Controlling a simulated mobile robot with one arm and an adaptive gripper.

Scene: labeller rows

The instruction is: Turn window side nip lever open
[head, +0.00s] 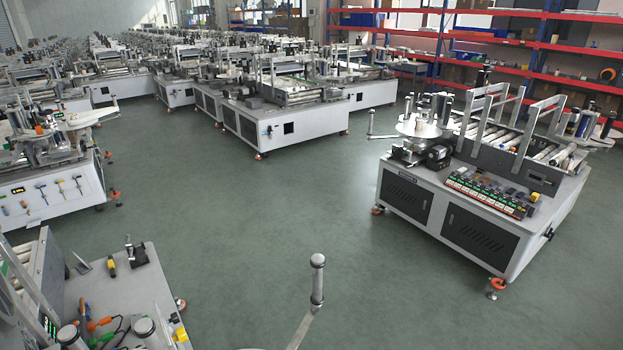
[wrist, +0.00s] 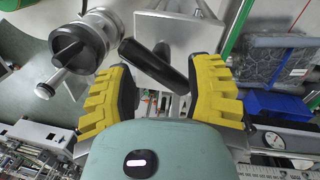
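In the wrist view, my gripper (wrist: 165,80) has two ribbed yellow fingers spread wide apart. A black bar-shaped lever handle (wrist: 156,64) lies slanted across the gap near the fingertips, beside a grey metal arm. Its upper left end is close to the left finger; I cannot tell whether they touch. I see no grip on it from both sides. Which side this lever is on, and whether it is the nip lever, is not clear from the frames. My gripper does not show in the head view.
A black round knob (wrist: 78,46) with a metal pin stands left of the lever. A dial gauge (wrist: 273,141) and a blue bin (wrist: 277,104) are at right. In the head view, a labeller (head: 478,180) stands at right, with open green floor (head: 260,220) in the middle.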

